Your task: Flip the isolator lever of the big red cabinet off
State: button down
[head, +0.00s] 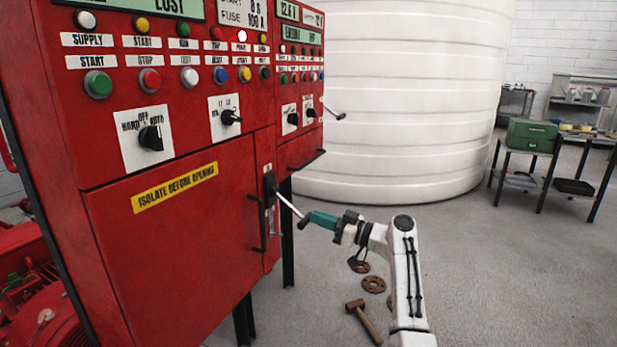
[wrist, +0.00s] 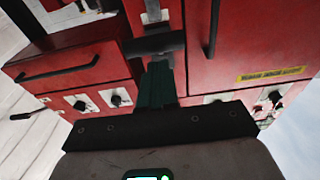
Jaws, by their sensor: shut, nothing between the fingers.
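The big red cabinet (head: 150,250) fills the left of the head view. Its isolator lever (head: 288,203) is a silver rod with a dark knob, on a black mount at the cabinet's narrow right-hand strip. The rod slopes down and outward from the mount. My gripper (head: 311,217) is shut, its teal fingers pointing at the cabinet, right at the lever's outer end. I cannot tell if they touch. In the wrist view, the shut fingers (wrist: 158,75) point at the strip, with a dark bar just beyond the tips; the lever is not clearly made out there.
A smaller red cabinet (head: 300,90) adjoins on the right, with its own lever (head: 333,115) sticking out. A black door handle (head: 257,225) stands beside the isolator mount. A hammer (head: 362,318) lies on the floor. A white tank (head: 400,90) stands behind.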

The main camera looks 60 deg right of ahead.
jog(key=shift+w+f+b, duration=0.3)
jog(key=shift+f+b, duration=0.65)
jog(key=shift+b, duration=0.45)
